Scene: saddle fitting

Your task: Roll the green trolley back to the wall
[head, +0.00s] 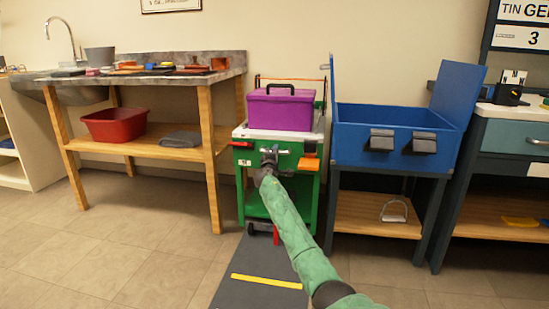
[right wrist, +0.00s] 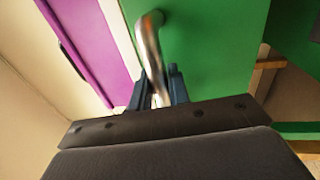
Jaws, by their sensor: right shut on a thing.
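The green trolley (head: 310,190) stands between the workbench and the blue chest, close to the wall. A purple box (head: 280,108) with a dark handle sits on its pale top. My right arm reaches to the trolley's front, where my right gripper (head: 268,154) is at the metal handle. In the right wrist view the gripper (right wrist: 159,88) is shut on the curved metal handle (right wrist: 149,38), with the trolley's green front (right wrist: 215,45) behind it. My left gripper is not in view.
A wooden workbench (head: 208,150) stands at left, with a red basin (head: 115,124) on its shelf. A blue open chest (head: 395,133) on a stand is close at right. A dark floor mat (head: 240,290) with a yellow strip (head: 267,281) lies in front of the trolley.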

